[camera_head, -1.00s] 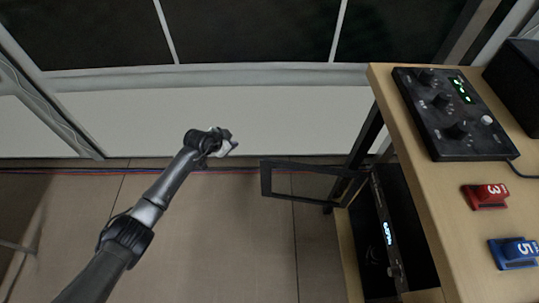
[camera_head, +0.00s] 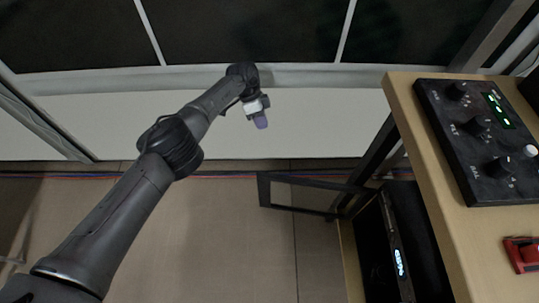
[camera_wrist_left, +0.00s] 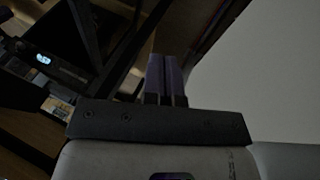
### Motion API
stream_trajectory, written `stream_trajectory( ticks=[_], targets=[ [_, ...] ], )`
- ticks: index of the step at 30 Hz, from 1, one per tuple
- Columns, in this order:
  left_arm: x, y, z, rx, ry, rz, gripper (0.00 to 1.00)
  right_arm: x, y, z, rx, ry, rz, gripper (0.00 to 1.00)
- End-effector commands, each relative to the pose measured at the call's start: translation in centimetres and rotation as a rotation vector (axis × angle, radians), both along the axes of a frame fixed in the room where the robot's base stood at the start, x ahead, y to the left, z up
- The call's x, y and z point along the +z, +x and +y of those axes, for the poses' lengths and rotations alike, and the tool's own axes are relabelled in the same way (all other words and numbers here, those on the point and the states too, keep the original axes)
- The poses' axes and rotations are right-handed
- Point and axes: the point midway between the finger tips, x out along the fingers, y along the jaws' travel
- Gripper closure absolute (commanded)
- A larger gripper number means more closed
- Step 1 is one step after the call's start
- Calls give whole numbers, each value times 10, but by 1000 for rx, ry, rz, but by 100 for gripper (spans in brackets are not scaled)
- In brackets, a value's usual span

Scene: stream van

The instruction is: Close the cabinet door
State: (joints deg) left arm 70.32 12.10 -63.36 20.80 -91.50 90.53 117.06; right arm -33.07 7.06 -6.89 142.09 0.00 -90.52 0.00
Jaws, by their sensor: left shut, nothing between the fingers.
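The cabinet door (camera_head: 264,190) is a dark open frame that stands out to the left from the cabinet (camera_head: 352,262) under the wooden top. Its far edge joins the cabinet near the back leg. My left gripper (camera_head: 261,122) is up and behind the door's free end in the head view, apart from it, with its fingers pointing down. In the left wrist view the purple fingers (camera_wrist_left: 166,75) are together and empty, with dark frame bars to their left. My right gripper is not in view.
A black control box (camera_head: 480,140) with knobs and a red block (camera_head: 523,254) sit on the wooden top (camera_head: 425,150). A lit device (camera_head: 398,262) is inside the cabinet. The floor left of the door is clear. A pale wall is behind.

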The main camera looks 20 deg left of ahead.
Motion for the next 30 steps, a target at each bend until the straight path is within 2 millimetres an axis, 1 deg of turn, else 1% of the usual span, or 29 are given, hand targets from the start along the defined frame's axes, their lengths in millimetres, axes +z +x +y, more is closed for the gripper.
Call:
stream_trajectory(
  ticks=[1,3,6,10,14,18,22,28,29,30],
  targets=[
    [4,-9,-2,-63,-49,33,100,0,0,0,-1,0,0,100],
    [9,-20,-6,-159,-104,60,100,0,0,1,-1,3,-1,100],
    [12,-28,-5,-255,-138,72,100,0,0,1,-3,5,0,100],
    [12,-31,-5,-313,-157,58,100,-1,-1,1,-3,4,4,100],
    [5,-33,-8,-328,-161,48,100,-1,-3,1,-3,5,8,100],
    [-9,-41,-16,-330,-161,48,100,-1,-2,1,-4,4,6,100],
    [-33,-52,-27,-330,-162,49,100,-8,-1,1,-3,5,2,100],
    [-69,-68,-47,-329,-160,48,100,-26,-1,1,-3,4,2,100],
    [-74,-71,-49,-328,-161,47,100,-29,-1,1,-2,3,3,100],
    [-71,-73,-49,-327,-160,44,100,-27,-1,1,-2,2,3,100]
  ],
)
